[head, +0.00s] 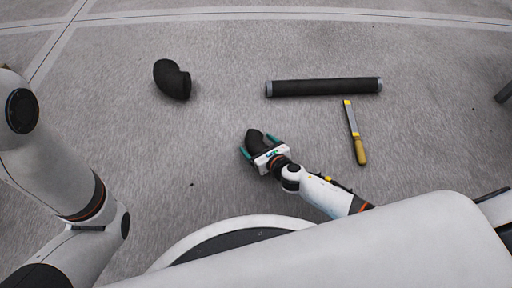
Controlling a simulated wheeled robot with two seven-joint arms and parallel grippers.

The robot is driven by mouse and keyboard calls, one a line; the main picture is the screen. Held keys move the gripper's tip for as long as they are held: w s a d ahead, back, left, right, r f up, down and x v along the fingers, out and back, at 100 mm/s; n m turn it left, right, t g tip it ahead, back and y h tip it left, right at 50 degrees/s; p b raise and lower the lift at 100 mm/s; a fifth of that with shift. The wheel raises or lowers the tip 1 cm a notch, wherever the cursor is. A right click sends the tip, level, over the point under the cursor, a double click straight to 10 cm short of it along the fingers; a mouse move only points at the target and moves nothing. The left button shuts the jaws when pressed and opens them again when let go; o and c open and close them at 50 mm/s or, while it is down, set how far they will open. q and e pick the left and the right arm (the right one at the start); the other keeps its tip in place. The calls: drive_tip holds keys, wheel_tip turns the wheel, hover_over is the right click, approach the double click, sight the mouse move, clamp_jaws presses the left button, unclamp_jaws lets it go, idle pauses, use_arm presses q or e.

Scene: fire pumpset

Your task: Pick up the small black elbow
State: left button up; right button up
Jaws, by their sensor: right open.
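A black elbow (257,138) lies on the grey floor in the middle of the head view. My right gripper (258,145) is at this elbow, open, with one teal finger on either side of it. The gripper's white body covers the elbow's near end. I cannot tell whether the fingers touch it. A second black elbow (172,80), which looks larger, lies on the floor farther off to the upper left. My left arm shows at the left edge, but its gripper is out of view.
A long black pipe (324,87) with grey ends lies to the upper right. A yellow-handled tool (356,134) lies below it. Part of a dark object (504,93) shows at the right edge. The floor between the two elbows is clear.

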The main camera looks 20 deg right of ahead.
sight(258, 142)
drive_tip(key=shift+c, duration=0.6)
drive_tip(key=c, duration=1.3)
drive_tip(key=shift+r, duration=0.15)
wheel_tip(258, 142, up, 9)
drive_tip(key=p, duration=0.9)
drive_tip(key=shift+w+r, duration=0.1)
drive_tip(key=shift+r+p, duration=0.3)
drive_tip(key=shift+r, duration=0.15)
